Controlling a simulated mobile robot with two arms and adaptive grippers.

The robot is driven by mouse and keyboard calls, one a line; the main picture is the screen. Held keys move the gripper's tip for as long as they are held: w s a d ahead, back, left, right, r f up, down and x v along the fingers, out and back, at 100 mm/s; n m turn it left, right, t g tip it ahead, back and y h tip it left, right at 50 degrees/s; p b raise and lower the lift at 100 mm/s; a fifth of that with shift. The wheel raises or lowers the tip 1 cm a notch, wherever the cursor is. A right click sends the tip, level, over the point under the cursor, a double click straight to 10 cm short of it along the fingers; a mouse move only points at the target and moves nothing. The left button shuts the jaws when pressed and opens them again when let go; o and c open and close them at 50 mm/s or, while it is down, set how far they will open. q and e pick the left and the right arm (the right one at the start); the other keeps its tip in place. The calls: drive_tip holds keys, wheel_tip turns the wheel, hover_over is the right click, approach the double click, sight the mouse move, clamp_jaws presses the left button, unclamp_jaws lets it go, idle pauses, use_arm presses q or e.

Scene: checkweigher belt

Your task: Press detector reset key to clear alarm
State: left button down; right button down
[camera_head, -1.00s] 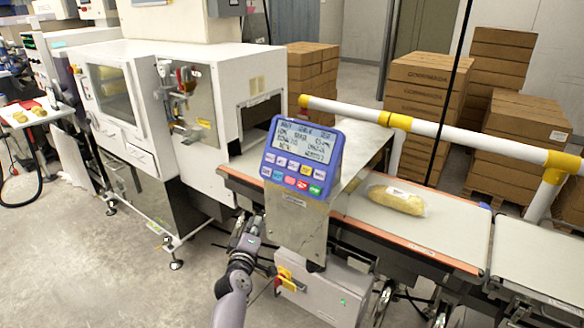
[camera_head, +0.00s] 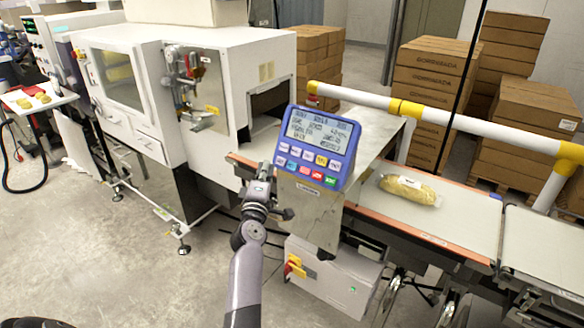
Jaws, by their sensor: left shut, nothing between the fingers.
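The detector's blue control panel (camera_head: 318,147) stands tilted on a metal housing over the belt. Its screen (camera_head: 319,131) shows lines of text too small to read. I cannot tell from the labels which is the reset key. My left gripper (camera_head: 262,172) is shut and empty, just left of the panel's lower left corner, apart from the keys as far as I can tell. My right gripper is not in view.
A bagged yellow product (camera_head: 408,189) lies on the conveyor belt (camera_head: 463,212) right of the panel. A yellow-and-white rail (camera_head: 455,122) runs behind the belt. A white machine (camera_head: 205,90) stands at the left. A grey box with a red-yellow switch (camera_head: 294,266) sits below the panel.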

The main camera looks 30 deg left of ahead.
sight(292, 166)
use_arm(q)
drive_tip(key=w+f+b, duration=0.1)
drive_tip(key=w, duration=0.1)
drive_tip(key=w+f+b, duration=0.1)
drive_tip(key=w+b, duration=0.1)
drive_tip(key=w, duration=0.1)
drive_tip(key=w+f+b, duration=0.1)
drive_tip(key=w+b, duration=0.1)
drive_tip(key=shift+w+d+f, duration=0.2)
drive_tip(key=shift+d+f, duration=0.1)
drive_tip(key=shift+f, duration=0.1)
idle(0.3)
drive_tip(key=shift+w+b, duration=0.1)
drive_tip(key=shift+b, duration=0.3)
idle(0.4)
drive_tip(key=shift+w+f, duration=0.2)
drive_tip(key=shift+w, duration=0.05)
